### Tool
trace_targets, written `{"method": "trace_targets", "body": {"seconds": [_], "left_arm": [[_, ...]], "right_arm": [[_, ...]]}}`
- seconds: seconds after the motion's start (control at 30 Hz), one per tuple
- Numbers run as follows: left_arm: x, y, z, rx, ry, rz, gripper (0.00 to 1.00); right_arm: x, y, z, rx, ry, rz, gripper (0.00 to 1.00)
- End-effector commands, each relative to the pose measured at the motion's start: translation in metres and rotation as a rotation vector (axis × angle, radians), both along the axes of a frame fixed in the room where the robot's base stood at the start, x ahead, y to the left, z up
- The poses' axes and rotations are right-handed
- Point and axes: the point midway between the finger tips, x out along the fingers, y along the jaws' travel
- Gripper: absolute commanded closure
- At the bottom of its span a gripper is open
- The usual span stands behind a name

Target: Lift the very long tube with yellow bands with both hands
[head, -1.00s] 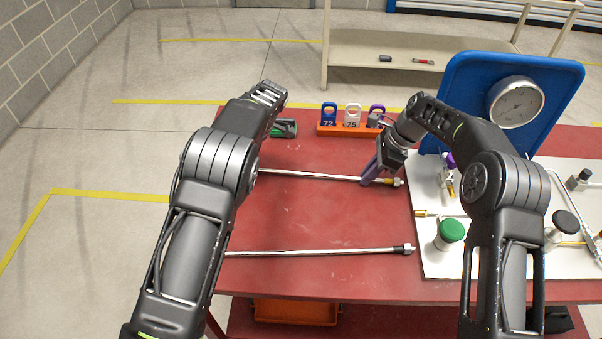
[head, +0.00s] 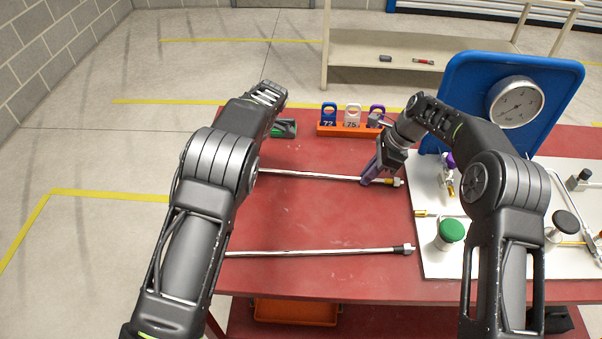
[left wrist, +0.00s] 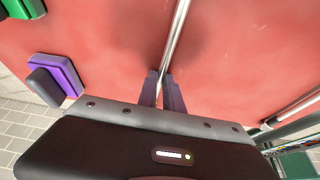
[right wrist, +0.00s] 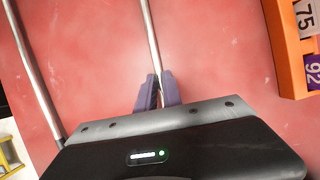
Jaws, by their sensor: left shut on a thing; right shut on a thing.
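The very long tube (head: 320,176) is a thin silvery rod lying across the red table in the head view, with a yellow band near its right end. My right gripper (head: 374,176) is shut on the tube close to that end; the right wrist view shows its purple fingers (right wrist: 156,92) on either side of the rod. My left gripper (left wrist: 164,92) is shut on the tube in the left wrist view. In the head view my left arm hides that gripper and the tube's left end. I cannot tell whether the tube is clear of the table.
A second silvery tube (head: 320,252) with a dark end lies nearer the front. An orange rack (head: 343,131) with numbered tags stands behind. On the right are a white board (head: 430,262) with fittings, a green-capped jar (head: 450,233) and a blue gauge panel (head: 463,80).

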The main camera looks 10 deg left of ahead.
Motion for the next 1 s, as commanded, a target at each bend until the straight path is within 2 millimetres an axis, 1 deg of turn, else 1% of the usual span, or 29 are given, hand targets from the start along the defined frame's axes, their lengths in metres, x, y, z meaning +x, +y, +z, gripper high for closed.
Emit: {"method": "trace_targets", "body": {"seconds": [0.33, 0.43, 0.57, 0.8, 0.9, 1.0], "left_arm": [[0.0, 0.0, 0.001, 0.0, -0.001, 0.0, 1.0], [0.0, 0.0, 0.005, 0.0, -0.001, 0.0, 1.0], [0.0, 0.0, 0.016, 0.0, -0.001, 0.0, 1.0], [0.0, 0.0, 0.042, 0.0, 0.0, 0.0, 1.0], [0.0, 0.0, 0.049, 0.0, 0.0, 0.0, 1.0], [0.0, 0.0, 0.051, 0.0, 0.0, 0.0, 1.0]], "right_arm": [[0.0, 0.0, 0.001, 0.0, -0.001, 0.0, 1.0], [0.0, 0.0, 0.005, 0.0, -0.001, 0.0, 1.0], [0.0, 0.0, 0.017, 0.0, -0.001, 0.0, 1.0], [0.0, 0.0, 0.043, 0.0, -0.001, 0.0, 1.0], [0.0, 0.0, 0.049, 0.0, -0.001, 0.0, 1.0], [0.0, 0.0, 0.051, 0.0, 0.0, 0.0, 1.0]]}}
